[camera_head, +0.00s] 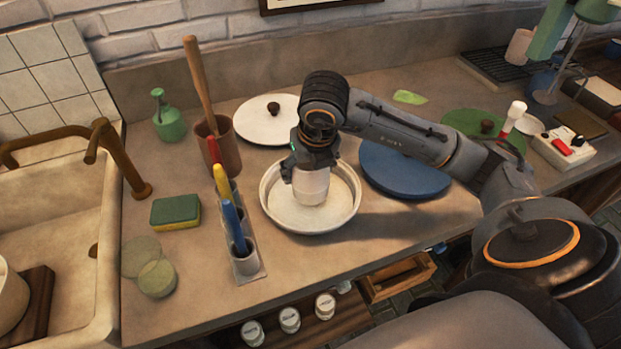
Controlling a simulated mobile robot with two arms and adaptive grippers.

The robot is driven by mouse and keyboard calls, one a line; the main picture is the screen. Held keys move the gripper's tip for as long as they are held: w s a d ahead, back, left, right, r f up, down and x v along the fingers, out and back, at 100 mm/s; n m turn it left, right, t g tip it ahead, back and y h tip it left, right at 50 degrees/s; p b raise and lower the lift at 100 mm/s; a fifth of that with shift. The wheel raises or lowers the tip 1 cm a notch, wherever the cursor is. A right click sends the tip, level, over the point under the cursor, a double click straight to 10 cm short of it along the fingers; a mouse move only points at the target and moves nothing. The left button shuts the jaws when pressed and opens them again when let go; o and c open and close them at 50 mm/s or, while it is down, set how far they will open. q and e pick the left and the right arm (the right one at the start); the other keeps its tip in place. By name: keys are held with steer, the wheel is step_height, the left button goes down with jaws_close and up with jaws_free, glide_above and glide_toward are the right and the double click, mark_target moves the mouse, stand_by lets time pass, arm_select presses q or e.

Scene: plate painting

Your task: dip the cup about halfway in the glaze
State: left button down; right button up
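A white cup (312,187) hangs below my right gripper (305,163), which points down and is shut on its upper part. The cup is over the wide, shallow white basin (265,205), inside its rim. The pale glaze (336,212) fills the basin floor around the cup. The cup's lower edge is at or very near the glaze surface; I cannot tell how deep it sits. The gripper hides the cup's top. My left gripper is not in view.
A blue disc (405,172) lies right of the basin, partly under my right arm. A holder with coloured-handled tools (245,262) stands close on its left. A white lid (262,122) lies behind. A sponge (175,212) and sink (60,210) are left. The counter front is clear.

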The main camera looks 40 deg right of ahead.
step_height(320, 180, up, 7)
steer(key=p, duration=0.4)
steer(key=shift+s+f, duration=0.1)
steer(key=shift+f, duration=0.1)
stand_by(0.3)
